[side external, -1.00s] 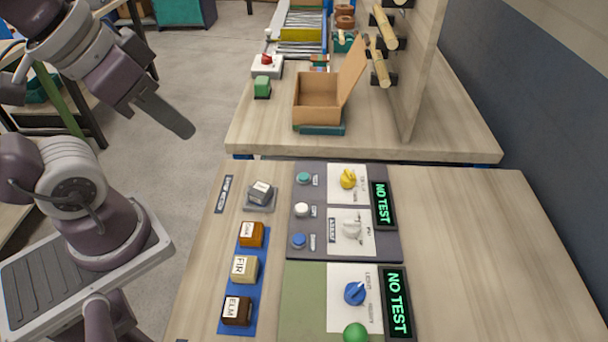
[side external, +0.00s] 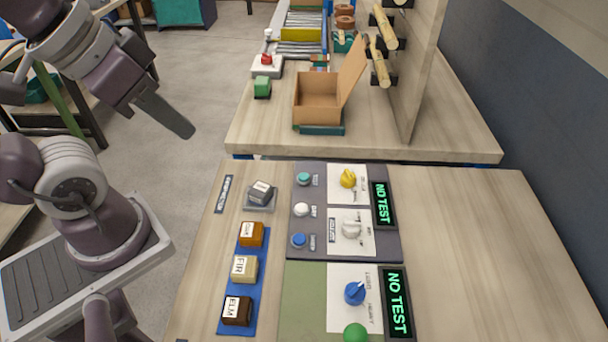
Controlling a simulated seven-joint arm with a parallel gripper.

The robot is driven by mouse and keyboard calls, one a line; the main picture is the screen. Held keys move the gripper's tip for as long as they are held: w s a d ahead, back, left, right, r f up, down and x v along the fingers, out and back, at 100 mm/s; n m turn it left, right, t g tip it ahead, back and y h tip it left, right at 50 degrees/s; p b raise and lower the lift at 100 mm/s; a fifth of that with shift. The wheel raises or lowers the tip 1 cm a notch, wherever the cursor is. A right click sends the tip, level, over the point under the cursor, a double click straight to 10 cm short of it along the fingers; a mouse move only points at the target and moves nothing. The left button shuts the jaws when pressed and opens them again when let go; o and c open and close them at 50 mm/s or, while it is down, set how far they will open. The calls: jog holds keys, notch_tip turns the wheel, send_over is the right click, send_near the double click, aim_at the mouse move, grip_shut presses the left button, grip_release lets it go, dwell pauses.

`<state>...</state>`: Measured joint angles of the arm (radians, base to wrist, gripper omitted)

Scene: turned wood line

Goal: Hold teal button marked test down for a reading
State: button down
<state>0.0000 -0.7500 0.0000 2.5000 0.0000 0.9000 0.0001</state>
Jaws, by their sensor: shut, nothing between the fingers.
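A teal button (side external: 304,179) sits at the top left of the grey panel (side external: 320,250), above a white button (side external: 301,209) and a blue button (side external: 298,240). A small label stands beside each button, too small to read surely. The upper display (side external: 383,205) on this panel reads NO TEST in green. My gripper (side external: 184,130) is shut and empty. It hangs over the floor, left of the tables and well apart from the teal button.
A yellow knob (side external: 347,178) and a white knob (side external: 351,228) sit right of the buttons. A green panel (side external: 303,300) has another NO TEST display (side external: 396,303). Labelled wood blocks stand on a blue strip (side external: 225,313). An open cardboard box (side external: 316,102) stands behind. The table's right side is clear.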

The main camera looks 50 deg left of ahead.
jog(key=w+a+m+t+y, duration=0.1)
jog(key=w+a+m+y, duration=0.15)
jog(key=w+a, duration=0.5)
jog(key=m+h, duration=0.9)
jog(key=m, duration=0.6)
send_over(299, 176)
notch_tip(299, 176, down, 14)
jog(key=shift+f+n+y, duration=0.1)
jog(key=shift+n+y, duration=0.15)
jog(key=shift+f, duration=0.1)
jog(key=shift+t, duration=0.3)
jog(key=shift+f, duration=4.3)
jog(key=shift+f, duration=0.1)
